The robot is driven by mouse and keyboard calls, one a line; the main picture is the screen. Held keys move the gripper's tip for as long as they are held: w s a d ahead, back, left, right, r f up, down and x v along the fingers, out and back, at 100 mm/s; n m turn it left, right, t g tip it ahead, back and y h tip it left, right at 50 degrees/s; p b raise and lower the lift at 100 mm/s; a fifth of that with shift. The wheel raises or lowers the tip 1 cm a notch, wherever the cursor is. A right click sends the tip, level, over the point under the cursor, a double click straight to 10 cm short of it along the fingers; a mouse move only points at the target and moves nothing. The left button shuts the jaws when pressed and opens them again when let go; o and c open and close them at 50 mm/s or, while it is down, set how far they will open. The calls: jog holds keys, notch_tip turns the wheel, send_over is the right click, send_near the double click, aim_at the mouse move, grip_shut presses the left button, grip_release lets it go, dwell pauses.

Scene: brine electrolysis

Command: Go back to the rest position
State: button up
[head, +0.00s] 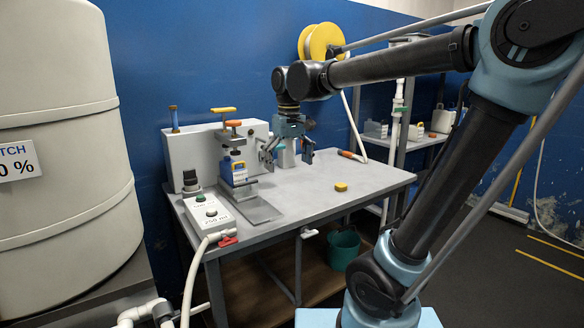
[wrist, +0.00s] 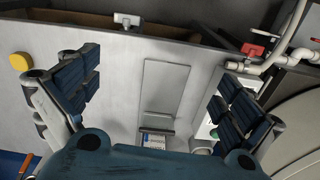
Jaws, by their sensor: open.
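My gripper (head: 288,157) hangs above the back of the grey table (head: 310,196), its fingers spread and pointing down. My arm reaches across from the right side of the head view.
A white control box (head: 208,212) sits at the table's left edge. A yellow block (head: 341,187) lies on clear tabletop. A large tank (head: 65,140) stands at left.

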jog(key=shift+d+f, duration=0.25)
jog(key=shift+d, duration=0.3)
jog(key=s+d+f+m+t, duration=0.1)
jog(key=s+d+f+m, duration=0.2)
jog(key=s+d+f, duration=0.3)
jog(key=s+d+f+m+t, duration=0.1)
jog(key=s+d+f+m, duration=0.2)
jog(key=s+d+f, duration=0.4)
jog(key=d+f, duration=0.7)
jog(key=d, duration=0.1)
jog(key=shift+d, duration=0.2)
jog(key=shift+w+f, duration=0.25)
jog(key=shift+w, duration=0.15)
